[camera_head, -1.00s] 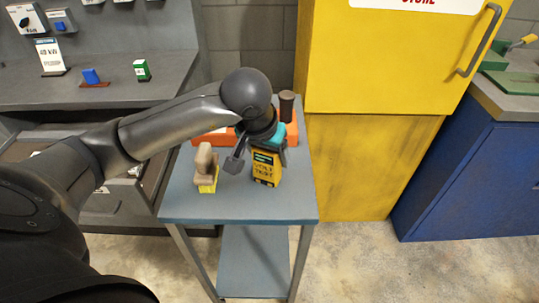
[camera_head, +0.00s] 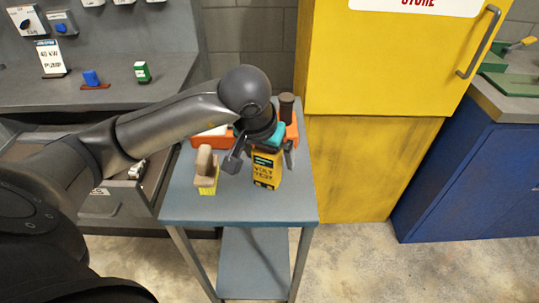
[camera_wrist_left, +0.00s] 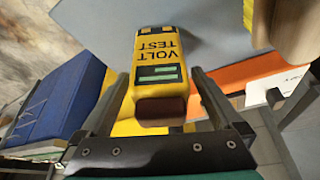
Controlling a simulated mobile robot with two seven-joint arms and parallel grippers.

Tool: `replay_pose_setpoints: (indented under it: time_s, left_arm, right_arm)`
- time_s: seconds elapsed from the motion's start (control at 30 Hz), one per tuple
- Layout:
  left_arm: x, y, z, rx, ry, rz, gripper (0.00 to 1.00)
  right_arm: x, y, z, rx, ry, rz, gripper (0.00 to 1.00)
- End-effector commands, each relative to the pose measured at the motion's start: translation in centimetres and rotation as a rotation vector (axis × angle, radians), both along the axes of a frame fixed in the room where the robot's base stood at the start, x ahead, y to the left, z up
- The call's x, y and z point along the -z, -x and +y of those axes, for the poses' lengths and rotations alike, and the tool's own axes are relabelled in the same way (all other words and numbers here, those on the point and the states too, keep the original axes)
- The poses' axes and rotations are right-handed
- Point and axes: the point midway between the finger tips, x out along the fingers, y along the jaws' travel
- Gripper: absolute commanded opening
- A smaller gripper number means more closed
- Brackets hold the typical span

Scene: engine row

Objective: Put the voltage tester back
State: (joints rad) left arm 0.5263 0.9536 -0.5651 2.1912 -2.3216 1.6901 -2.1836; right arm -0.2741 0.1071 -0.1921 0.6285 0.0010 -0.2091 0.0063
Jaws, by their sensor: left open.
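The voltage tester (camera_head: 267,170) is a yellow block with black patches, a green display and VOLT TEST lettering. It stands on the small blue-grey trolley table (camera_head: 235,208). My left gripper (camera_head: 261,159) is at its upper end, and the arm partly hides its top. In the left wrist view the tester (camera_wrist_left: 158,62) lies between the two spread fingers of the left gripper (camera_wrist_left: 158,80), its dark end toward the palm. The fingers are open, with a gap visible at least on the right side. My right gripper is not in view.
A wooden-handled brush with yellow bristles (camera_head: 206,172) stands left of the tester. An orange item (camera_head: 291,130) and a dark brown cylinder (camera_head: 286,104) are behind. A yellow cabinet (camera_head: 375,60) rises right of the trolley. The trolley top's front is clear.

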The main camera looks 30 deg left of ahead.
Motion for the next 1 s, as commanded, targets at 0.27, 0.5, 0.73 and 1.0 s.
replay_pose_setpoints:
  time_s: [0.27,0.5,0.73,1.0]
  left_arm:
    - [-6.1,2.2,-0.3,0.001,-0.003,-0.007,1.0]
    - [-9.5,3.7,-0.6,0.001,-0.001,-0.004,1.0]
    - [-10.2,4.2,-0.6,0.001,-0.001,0.0,1.0]
    - [-10.2,4.2,-0.6,0.0,-0.001,0.0,1.0]
  right_arm:
    - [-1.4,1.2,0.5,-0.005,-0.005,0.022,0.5]
    - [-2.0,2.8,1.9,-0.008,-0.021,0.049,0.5]
    - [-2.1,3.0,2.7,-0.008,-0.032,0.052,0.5]
    - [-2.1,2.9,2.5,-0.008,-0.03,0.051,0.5]
